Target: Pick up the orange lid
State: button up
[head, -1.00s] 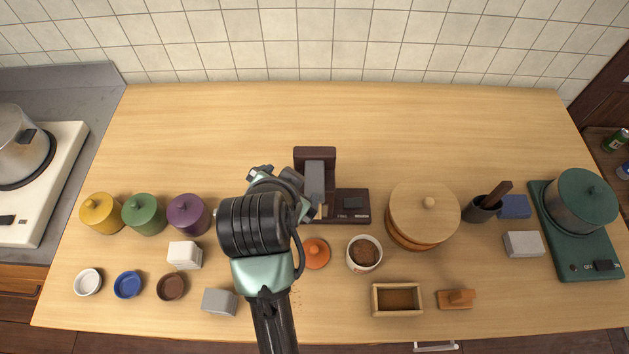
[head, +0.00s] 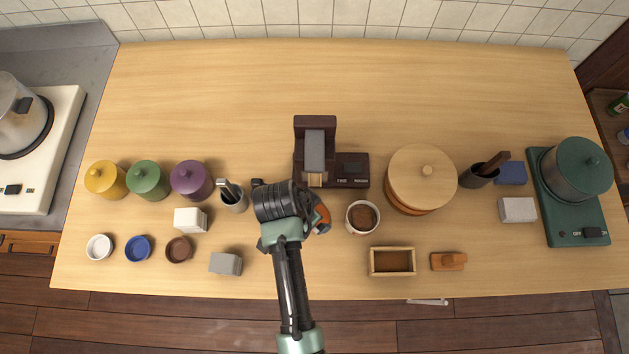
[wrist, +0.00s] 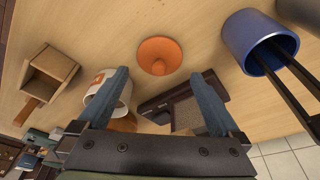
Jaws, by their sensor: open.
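The orange lid (head: 323,214) lies on the wooden counter, left of the cup with brown contents. In the head view my arm covers much of it. In the wrist view the whole lid (wrist: 160,57) shows, round with a small knob, just beyond the fingertips. My gripper (wrist: 160,74) is open and empty. Its two blue-grey fingers stand on either side of the lid's line, apart from it as far as I can tell. In the head view the fingertips are mostly hidden under my wrist.
The brown-filled cup (head: 362,217) stands close right of the lid. A dark machine (head: 352,172) stands behind it. A utensil holder (head: 233,201) stands left of my wrist, with sticks near the gripper in the wrist view. A wooden box (head: 392,262) sits front right. The back counter is clear.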

jog(key=shift+x, duration=2.15)
jog(key=c, duration=1.1)
